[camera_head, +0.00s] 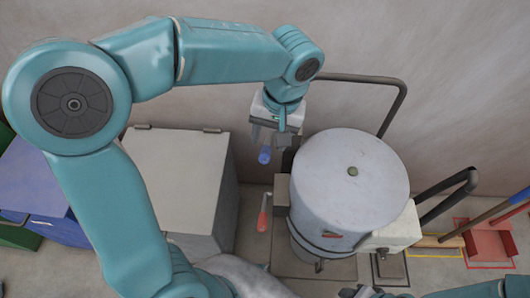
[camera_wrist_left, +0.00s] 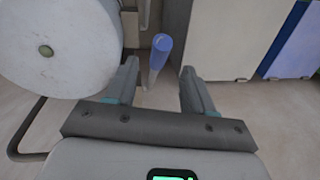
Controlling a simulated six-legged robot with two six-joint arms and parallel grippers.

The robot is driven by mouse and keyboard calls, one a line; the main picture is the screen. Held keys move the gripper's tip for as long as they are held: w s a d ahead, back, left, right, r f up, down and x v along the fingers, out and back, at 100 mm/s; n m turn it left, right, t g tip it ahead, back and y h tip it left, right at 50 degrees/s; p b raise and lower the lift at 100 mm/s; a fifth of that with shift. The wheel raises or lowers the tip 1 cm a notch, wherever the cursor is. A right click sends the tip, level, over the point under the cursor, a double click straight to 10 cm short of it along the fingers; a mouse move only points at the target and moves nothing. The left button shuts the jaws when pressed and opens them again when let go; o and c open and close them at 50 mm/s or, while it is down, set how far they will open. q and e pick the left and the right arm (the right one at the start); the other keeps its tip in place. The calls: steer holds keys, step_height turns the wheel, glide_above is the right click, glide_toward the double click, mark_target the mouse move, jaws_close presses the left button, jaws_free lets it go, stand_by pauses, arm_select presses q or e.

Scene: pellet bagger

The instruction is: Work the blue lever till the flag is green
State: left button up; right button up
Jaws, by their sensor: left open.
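The blue lever (camera_head: 264,154) shows beside the grey drum machine (camera_head: 350,190), on its left. In the left wrist view the blue lever (camera_wrist_left: 159,52) rises between my two fingers, with a gap on both sides. My left gripper (camera_head: 272,128) is open around or just above the lever's end; the exact depth is hard to tell. Its spread fingers also show in the left wrist view (camera_wrist_left: 160,72). A small red mark (camera_head: 333,235) is on the drum's front; I cannot tell if it is the flag.
A red-handled lever (camera_head: 262,214) hangs below the blue one. A grey cabinet (camera_head: 180,180) stands to the left, with a blue bin (camera_head: 35,190) beyond. Dark pipes (camera_head: 400,90) run behind the drum. A red dustpan (camera_head: 490,243) lies at the right.

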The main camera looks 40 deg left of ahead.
mark_target(266, 151)
arm_select(q)
steer(key=f, duration=0.4)
steer(key=a+f, duration=0.1)
steer(key=f, duration=0.1)
steer(key=shift+a+f, duration=0.1)
steer(key=shift+f, duration=0.25)
steer(key=shift+s+f, duration=0.15)
steer(key=shift+f, duration=0.3)
jaws_close()
